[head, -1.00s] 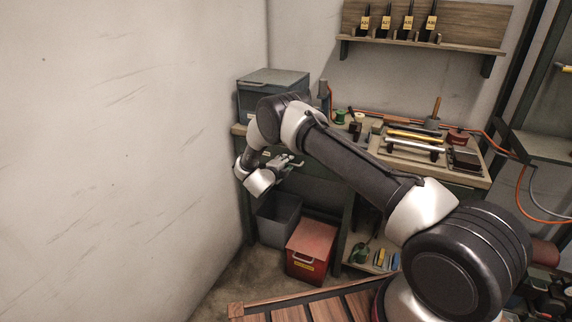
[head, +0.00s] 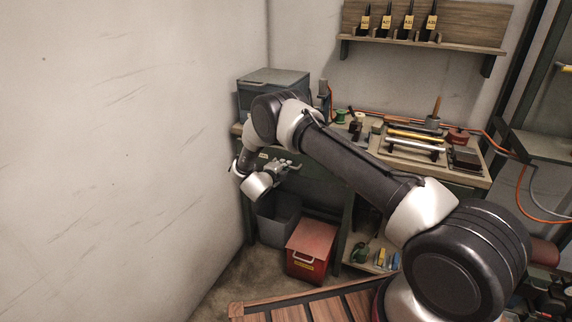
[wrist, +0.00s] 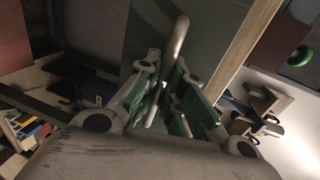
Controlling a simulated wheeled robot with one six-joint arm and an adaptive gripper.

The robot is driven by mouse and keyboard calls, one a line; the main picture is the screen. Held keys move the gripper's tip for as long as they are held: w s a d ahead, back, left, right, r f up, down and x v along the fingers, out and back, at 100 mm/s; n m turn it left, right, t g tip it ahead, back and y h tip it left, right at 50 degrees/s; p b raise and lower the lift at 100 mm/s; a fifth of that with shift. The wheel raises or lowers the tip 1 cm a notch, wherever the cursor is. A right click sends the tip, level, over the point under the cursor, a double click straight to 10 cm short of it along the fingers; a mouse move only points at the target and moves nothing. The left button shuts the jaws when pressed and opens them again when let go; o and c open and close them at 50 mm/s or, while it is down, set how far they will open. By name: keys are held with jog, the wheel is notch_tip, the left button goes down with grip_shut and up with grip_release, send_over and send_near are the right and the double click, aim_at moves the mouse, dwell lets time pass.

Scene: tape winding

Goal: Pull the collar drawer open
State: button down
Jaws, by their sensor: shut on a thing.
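The collar drawer's dark green front (wrist: 147,22) is beneath the wooden bench top, and its pale bar handle (wrist: 178,38) sticks out toward my gripper. In the wrist view my gripper (wrist: 174,88) is shut on this handle, with the green-lined fingers on either side of it. In the head view my gripper (head: 283,166) is at the bench's front left, just below the top. My wrist hides part of the drawer front there. I cannot tell whether the drawer stands slightly open.
A grey box (head: 282,80) stands on the bench's left end. A grey open bin (head: 278,222) and a red lidded box (head: 311,248) are on the floor below my gripper. The white wall (head: 130,160) is close on the left. Tools lie on the bench top.

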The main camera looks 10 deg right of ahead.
jog(key=f+v, duration=0.2)
jog(key=v, duration=0.9)
jog(key=f+v, duration=0.2)
jog(key=v, duration=1)
jog(key=shift+s+a+f, duration=0.3)
jog(key=shift+s+f, duration=0.1)
jog(key=shift+s, duration=0.05)
jog(key=c, duration=1.5)
grip_release()
jog(key=shift+c, duration=0.2)
jog(key=v, duration=1.2)
